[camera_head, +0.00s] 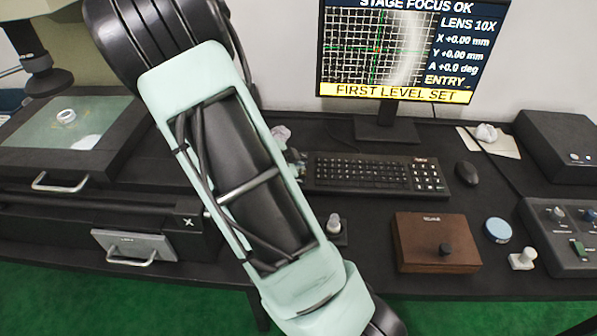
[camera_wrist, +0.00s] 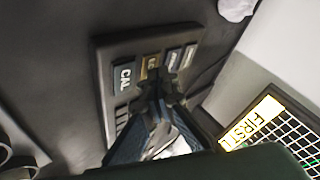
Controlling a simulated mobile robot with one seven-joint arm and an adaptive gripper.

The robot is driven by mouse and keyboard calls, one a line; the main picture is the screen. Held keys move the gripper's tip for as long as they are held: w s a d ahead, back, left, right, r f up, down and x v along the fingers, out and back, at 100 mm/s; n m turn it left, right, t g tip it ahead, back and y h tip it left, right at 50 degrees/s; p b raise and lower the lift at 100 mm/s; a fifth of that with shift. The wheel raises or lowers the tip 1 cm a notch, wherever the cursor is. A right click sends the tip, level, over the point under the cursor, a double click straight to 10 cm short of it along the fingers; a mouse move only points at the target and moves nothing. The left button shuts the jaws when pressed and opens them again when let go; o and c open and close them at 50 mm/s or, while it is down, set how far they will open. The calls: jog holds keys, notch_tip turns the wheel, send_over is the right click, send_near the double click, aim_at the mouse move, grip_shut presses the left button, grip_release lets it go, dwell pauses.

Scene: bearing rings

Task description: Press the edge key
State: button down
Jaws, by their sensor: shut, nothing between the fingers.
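A dark key panel (camera_wrist: 104,60) shows in the wrist view, tilted in the picture, with a row of keys. One dark key (camera_wrist: 123,77) reads CAL. Beside it is a yellowish-brown key (camera_wrist: 150,66) whose label is partly covered and not fully legible; I cannot tell for certain whether it is the edge key. Further dark keys lie to its right. My gripper (camera_wrist: 163,88) is shut and empty, its tips over the panel close to the yellowish key; contact cannot be told. In the head view my arm hides the panel and gripper.
The monitor (camera_head: 390,50) reads STAGE FOCUS OK and FIRST LEVEL SET. A keyboard (camera_head: 375,174) and mouse (camera_head: 467,173) are in front of it. A brown box (camera_head: 437,242), blue disc (camera_head: 497,230) and control box (camera_head: 567,235) stand right. A microscope stage (camera_head: 70,125) is left.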

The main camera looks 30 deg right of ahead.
jog(key=shift+r+p, duration=0.75)
jog(key=shift+p, duration=0.1)
notch_tip(320, 180, up, 5)
jog(key=p, duration=0.5)
jog(key=shift+r, duration=0.1)
